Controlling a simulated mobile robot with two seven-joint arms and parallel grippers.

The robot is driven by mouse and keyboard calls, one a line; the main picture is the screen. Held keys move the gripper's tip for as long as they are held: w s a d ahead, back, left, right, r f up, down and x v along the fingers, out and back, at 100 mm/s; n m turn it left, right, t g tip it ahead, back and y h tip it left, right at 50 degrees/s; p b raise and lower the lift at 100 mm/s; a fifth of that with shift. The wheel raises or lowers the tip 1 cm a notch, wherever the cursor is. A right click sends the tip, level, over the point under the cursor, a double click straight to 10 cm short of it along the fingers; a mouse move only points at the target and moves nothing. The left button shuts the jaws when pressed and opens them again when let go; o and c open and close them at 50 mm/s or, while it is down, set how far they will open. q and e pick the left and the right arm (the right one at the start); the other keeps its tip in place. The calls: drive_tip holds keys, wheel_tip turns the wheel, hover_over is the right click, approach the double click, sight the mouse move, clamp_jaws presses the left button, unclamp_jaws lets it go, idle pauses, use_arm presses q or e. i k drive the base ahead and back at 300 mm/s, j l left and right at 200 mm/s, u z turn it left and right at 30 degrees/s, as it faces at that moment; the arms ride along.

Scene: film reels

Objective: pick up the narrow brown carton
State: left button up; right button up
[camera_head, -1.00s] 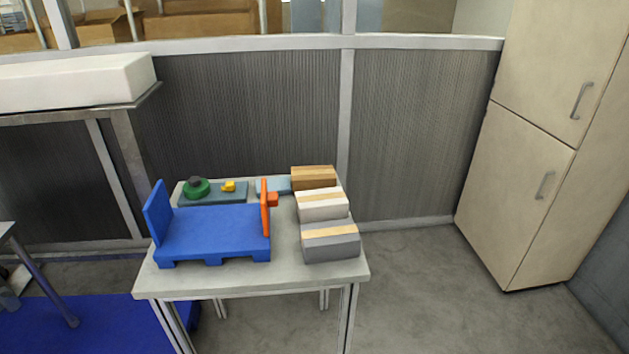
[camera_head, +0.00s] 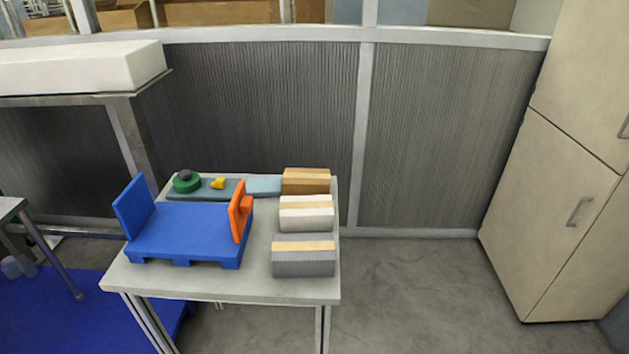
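The narrow brown carton (camera_head: 306,182) sits at the back right corner of the small table (camera_head: 225,285). It has a lighter tan band along its top. A white carton (camera_head: 306,216) stands in front of it, and a grey carton (camera_head: 304,261) stands in front of the white one, each with a tan band on top. The brown carton's lower front is partly hidden by the white carton. Neither of my grippers shows in the head view.
A blue stand (camera_head: 190,232) with an orange upright piece (camera_head: 238,212) fills the table's left half. Behind it are a green round object (camera_head: 187,185), a small yellow piece (camera_head: 218,183) and a light blue block (camera_head: 264,186). A beige cabinet (camera_head: 560,190) stands right; floor between is clear.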

sight(295, 182)
drive_tip(key=i+l+u, duration=0.1)
drive_tip(key=l, duration=0.25)
drive_tip(key=i+l, duration=0.1)
drive_tip(key=l, duration=0.25)
drive_tip(key=l+u, duration=0.15)
drive_tip(key=l, duration=0.2)
drive_tip(key=i+l+u, duration=0.1)
drive_tip(key=l, duration=0.25)
drive_tip(key=i+l+u, duration=0.1)
drive_tip(key=l, duration=0.25)
drive_tip(key=i+l, duration=0.25)
drive_tip(key=l+u, duration=0.05)
drive_tip(key=l, duration=0.05)
